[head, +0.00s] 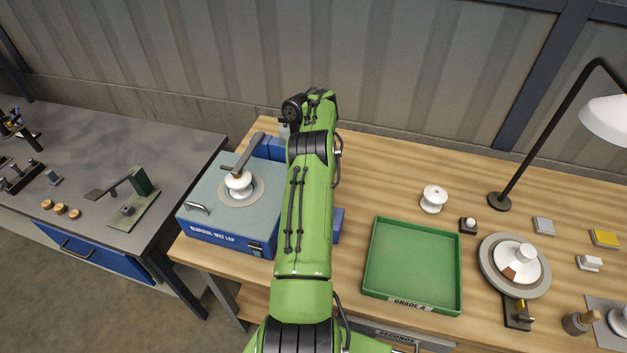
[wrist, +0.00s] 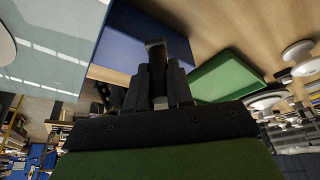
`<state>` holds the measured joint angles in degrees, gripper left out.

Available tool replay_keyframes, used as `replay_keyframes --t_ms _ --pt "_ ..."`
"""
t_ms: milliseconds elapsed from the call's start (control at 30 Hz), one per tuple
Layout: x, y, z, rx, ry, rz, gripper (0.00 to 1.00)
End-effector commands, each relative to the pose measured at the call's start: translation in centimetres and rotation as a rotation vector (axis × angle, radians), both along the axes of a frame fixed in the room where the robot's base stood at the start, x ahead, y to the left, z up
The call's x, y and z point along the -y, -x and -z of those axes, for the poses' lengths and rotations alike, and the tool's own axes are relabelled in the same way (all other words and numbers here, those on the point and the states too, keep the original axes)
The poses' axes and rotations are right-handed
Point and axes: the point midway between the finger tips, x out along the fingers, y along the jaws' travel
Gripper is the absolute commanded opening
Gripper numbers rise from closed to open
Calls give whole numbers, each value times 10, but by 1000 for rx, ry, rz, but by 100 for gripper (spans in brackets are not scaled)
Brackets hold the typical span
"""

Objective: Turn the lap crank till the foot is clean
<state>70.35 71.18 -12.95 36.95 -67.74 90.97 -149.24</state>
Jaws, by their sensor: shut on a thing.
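The wet lap (head: 200,185) is a blue box with a pale top at the left of the wooden bench. A white insulator (head: 238,188) stands on its round grey plate (head: 256,190), under a dark hold-down arm (head: 248,153). Its foot's underside cannot be seen. In the head view my green arm hides my gripper and the crank. In the wrist view my gripper (wrist: 157,86) is shut on the crank handle (wrist: 155,45), a dark piece showing between the fingers in front of the lap's blue side (wrist: 125,30). The crank's angle cannot be told.
A green tray (head: 412,222) marked Grade A lies right of my arm. A white insulator (head: 433,198) stands behind it. A round plate with a white insulator (head: 516,262) and a lamp (head: 500,201) are further right. A grey side bench (head: 95,150) stands at left.

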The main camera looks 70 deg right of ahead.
Motion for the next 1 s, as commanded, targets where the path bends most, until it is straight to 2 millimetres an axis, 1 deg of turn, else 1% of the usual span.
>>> replay_keyframes --t_ms 33,300,333,467,500,767,867,1000 --pt "-2 5 4 -14 -13 4 0" --pt "-2 5 4 -16 -14 4 0" --pt "-2 5 4 -16 -14 4 24" --pt "-1 4 4 -14 -10 4 44" --pt "-1 4 3 -12 -9 3 46" --pt "0 2 0 -7 -4 2 46" --pt "0 2 -14 -6 -3 1 46" --pt "0 3 -49 -5 -2 2 46"
